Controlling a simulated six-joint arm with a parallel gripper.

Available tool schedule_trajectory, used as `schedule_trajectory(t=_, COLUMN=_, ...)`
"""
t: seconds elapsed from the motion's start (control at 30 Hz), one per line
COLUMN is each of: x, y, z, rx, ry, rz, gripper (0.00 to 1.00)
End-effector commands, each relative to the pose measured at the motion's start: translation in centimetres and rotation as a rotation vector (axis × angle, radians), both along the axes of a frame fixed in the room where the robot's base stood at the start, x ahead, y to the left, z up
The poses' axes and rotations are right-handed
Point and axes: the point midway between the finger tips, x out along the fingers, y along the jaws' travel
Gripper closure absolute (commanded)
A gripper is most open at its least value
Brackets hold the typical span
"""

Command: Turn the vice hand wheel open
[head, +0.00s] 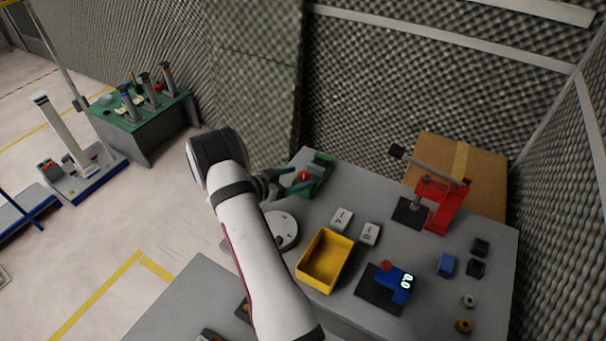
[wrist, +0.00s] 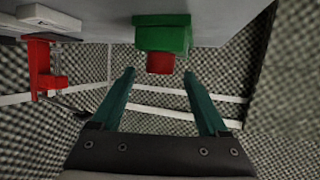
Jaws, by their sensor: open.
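The green vice (head: 321,172) sits on the grey table at its far left corner, with a red part, which looks like the hand wheel (head: 303,176), on the side facing my gripper. My gripper (head: 284,184) is open, close to the vice. Its two teal fingers point at the wheel in the wrist view (wrist: 159,73), one on each side, with clear gaps and apparently nothing held. Whether they reach level with the wheel is hard to tell.
A yellow bin (head: 312,281), a round grey disc (head: 284,228) and white labelled blocks (head: 342,219) are near my arm. A red lever press (head: 447,203) stands at the right, before a cardboard box (head: 484,183). A blue device (head: 402,290) is in front. Foam walls enclose the back.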

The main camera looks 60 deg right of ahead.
Motion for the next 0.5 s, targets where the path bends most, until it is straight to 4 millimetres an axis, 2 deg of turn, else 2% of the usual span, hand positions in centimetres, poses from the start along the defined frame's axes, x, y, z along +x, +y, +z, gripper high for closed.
schedule_trajectory(t=0.1, x=-0.6, y=-1.7, z=-0.8, rx=0.001, ry=0.0, rz=-0.001, gripper=0.23)
schedule_trajectory(t=0.2, x=-0.8, y=-2.5, z=-1.1, rx=0.0, ry=0.0, rz=-0.001, gripper=0.23)
schedule_trajectory(t=0.5, x=-0.9, y=-3.0, z=-1.3, rx=0.001, ry=0.001, rz=0.0, gripper=0.23)
